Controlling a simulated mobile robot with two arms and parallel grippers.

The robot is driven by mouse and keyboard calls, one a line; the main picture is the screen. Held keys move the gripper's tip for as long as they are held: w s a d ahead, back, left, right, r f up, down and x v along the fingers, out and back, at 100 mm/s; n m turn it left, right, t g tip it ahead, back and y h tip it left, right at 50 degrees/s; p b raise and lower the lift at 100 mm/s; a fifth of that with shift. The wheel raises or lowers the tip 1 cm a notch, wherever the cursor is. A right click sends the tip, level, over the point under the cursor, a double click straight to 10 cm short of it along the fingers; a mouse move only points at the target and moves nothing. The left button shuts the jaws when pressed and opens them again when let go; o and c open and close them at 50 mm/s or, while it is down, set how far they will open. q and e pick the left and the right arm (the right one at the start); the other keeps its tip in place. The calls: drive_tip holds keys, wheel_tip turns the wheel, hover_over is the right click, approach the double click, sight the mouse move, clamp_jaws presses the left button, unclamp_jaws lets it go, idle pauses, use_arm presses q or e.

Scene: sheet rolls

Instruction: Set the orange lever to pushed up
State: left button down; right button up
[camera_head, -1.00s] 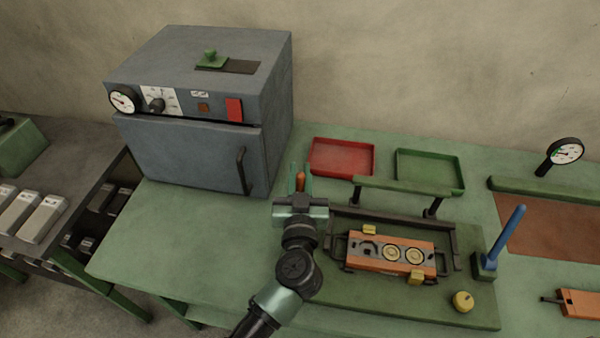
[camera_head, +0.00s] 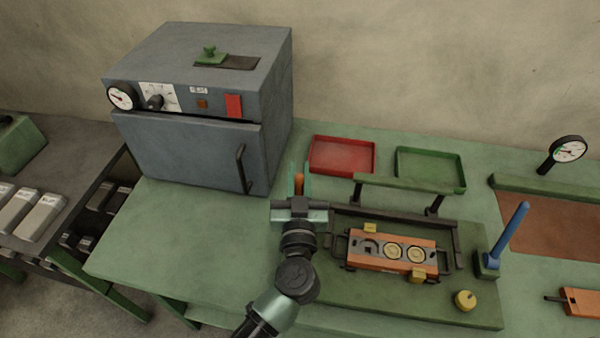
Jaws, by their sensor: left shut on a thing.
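The orange lever (camera_head: 299,180) shows as a small orange tip between the fingers of my left gripper (camera_head: 299,183). The gripper is shut on it, left of the green fixture plate. The gripper body and wrist hide the lever's lower part and its base, so its full tilt cannot be told. My right gripper is not in view.
A grey oven (camera_head: 195,155) stands close behind on the left. A red tray (camera_head: 341,156) and a green tray (camera_head: 430,170) lie behind. An orange mould (camera_head: 391,250) sits on the fixture plate (camera_head: 350,291), near a blue lever (camera_head: 509,236). The bench (camera_head: 185,240) is clear at front left.

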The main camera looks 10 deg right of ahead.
use_arm(q)
drive_tip(key=s+a+n+t+b, duration=0.1)
drive_tip(key=s+a+t+b, duration=0.1)
drive_tip(key=s+t+b, duration=0.4)
drive_tip(key=s+b, duration=0.2)
drive_tip(key=b, duration=0.2)
drive_tip(key=shift+a+r+n, duration=0.25)
drive_tip(key=shift+a+n, duration=0.05)
drive_tip(key=shift+n, duration=0.1)
